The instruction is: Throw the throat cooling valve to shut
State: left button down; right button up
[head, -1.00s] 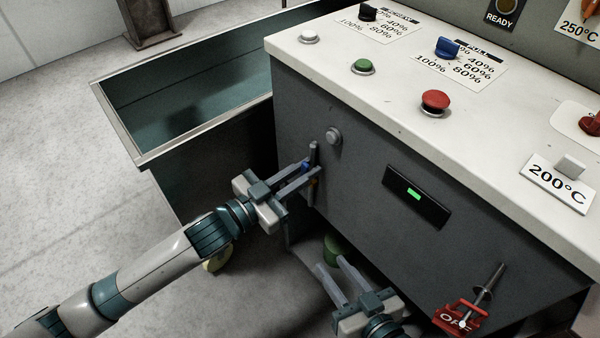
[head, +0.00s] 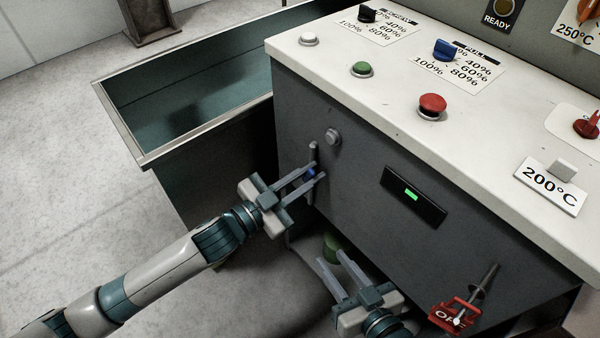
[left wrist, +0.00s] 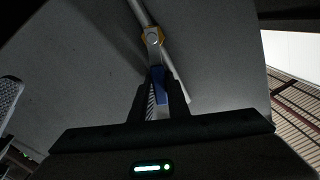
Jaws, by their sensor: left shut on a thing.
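The throat cooling valve is on a thin upright pipe (head: 314,152) on the dark front of the machine. In the left wrist view its brass body (left wrist: 152,37) sits on the pipe, and a lever with a blue grip (left wrist: 160,86) runs from it towards me, at a small angle to the pipe. The brass body is hidden there. My right gripper (head: 333,258) is low, with its fingers apart and nothing visible between them.
A round grey knob (head: 333,137) is just above and right of the valve. A green round part (head: 334,246) lies beyond my right gripper. A red OFF handle (head: 456,314) stands out at lower right. An open tank (head: 150,158) is at left.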

aim_at(330, 181)
pick_arm(q)
jog(key=shift+s, duration=0.1)
jog(key=shift+s+d+f+m+p, duration=0.1)
jog(key=shift+s+d+m+p, duration=0.1)
jog(key=shift+m+p, duration=0.25)
jog(key=shift+s+d+f+m, duration=0.1)
jog(key=shift+s+f+m, duration=0.1)
jog(key=shift+m, duration=0.35)
jog(key=shift+s+d+f+m+p, duration=0.25)
jog(key=shift+s+f+m+p, duration=0.1)
jog(key=shift+m, duration=0.65)
jog(key=shift+s+d+f+m, duration=0.15)
jog(key=shift+f+m, duration=0.05)
jog(key=shift+m, duration=0.3)
jog(key=shift+s+d+f+m, duration=0.1)
jog(key=shift+s+f+m, duration=0.05)
jog(key=shift+m, duration=0.35)
